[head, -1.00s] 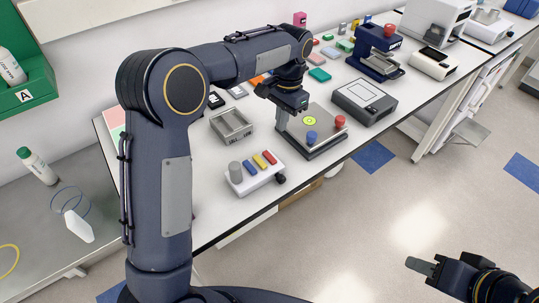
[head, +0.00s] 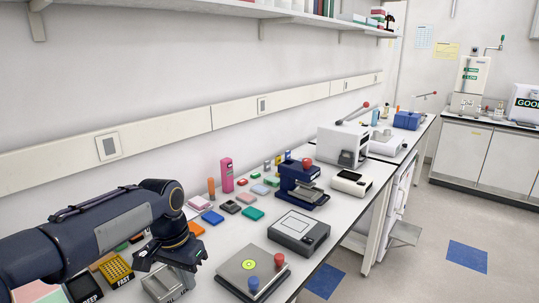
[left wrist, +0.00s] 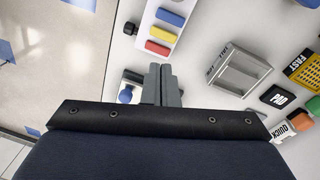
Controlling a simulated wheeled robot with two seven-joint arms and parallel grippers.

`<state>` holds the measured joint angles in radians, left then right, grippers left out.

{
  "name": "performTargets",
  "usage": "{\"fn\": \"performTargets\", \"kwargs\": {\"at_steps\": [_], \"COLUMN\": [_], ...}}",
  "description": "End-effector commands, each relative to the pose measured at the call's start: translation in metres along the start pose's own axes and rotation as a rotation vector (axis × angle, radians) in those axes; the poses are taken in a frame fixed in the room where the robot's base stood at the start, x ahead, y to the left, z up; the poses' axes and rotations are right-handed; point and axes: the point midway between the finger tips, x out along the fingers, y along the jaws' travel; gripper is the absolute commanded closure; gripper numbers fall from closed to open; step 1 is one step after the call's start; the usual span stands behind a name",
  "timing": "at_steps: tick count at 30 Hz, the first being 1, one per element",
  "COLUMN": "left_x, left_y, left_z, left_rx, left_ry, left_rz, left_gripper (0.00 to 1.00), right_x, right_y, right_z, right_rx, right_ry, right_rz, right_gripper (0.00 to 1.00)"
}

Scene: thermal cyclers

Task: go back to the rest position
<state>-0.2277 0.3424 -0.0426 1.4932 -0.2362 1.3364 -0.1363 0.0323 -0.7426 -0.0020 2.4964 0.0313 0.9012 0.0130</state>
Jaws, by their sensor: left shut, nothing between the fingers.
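My left arm comes in from the left in the head view. My left gripper (head: 168,256) is above the bench, in front of part of a metal tray (head: 160,288). In the left wrist view its two grey fingers (left wrist: 161,84) lie against each other with nothing between them. The fingers point down past a white block with blue, yellow and red bars (left wrist: 160,34). My right gripper is outside both views now.
The bench holds a flat plate device with red and blue knobs (head: 236,268), a grey box device (head: 299,231), a blue press (head: 300,185) and several small coloured blocks. In the wrist view, an open tray (left wrist: 239,71) lies right of the fingers.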

Motion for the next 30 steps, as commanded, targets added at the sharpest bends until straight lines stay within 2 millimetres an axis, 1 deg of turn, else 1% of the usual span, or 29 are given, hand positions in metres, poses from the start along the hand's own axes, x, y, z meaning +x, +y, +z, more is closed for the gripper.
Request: {"fn": "performTargets", "kwargs": {"at_steps": [1,4,7,9,12,15,18,21,25,30], "left_x": [-0.011,-0.021,-0.023,-0.02,-0.009,0.005,0.017,0.025,0.029,0.029], "left_y": [-0.002,0.001,0.009,0.018,0.033,0.047,0.057,0.063,0.066,0.065], "left_z": [0.026,0.07,0.114,0.143,0.178,0.204,0.22,0.227,0.23,0.23], "left_rx": [-0.042,-0.121,-0.203,-0.261,-0.34,-0.408,-0.456,-0.484,-0.495,-0.493], "left_ry": [0.047,0.132,0.217,0.277,0.356,0.422,0.469,0.495,0.504,0.503], "left_rz": [0.02,0.059,0.092,0.113,0.137,0.154,0.165,0.171,0.174,0.174], "left_gripper": [1.0,1.0,1.0,1.0,1.0,1.0,1.0,1.0,1.0,1.0], "right_x": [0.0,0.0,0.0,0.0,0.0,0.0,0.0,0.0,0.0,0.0], "right_y": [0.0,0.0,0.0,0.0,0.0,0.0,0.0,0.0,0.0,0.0], "right_z": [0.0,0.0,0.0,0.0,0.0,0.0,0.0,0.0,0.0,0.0], "right_rx": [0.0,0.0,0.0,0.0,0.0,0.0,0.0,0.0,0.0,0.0], "right_ry": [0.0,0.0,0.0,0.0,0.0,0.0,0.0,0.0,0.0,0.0], "right_rz": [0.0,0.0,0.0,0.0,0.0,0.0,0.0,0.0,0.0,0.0], "right_gripper": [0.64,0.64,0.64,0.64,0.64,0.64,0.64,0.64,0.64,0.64]}}
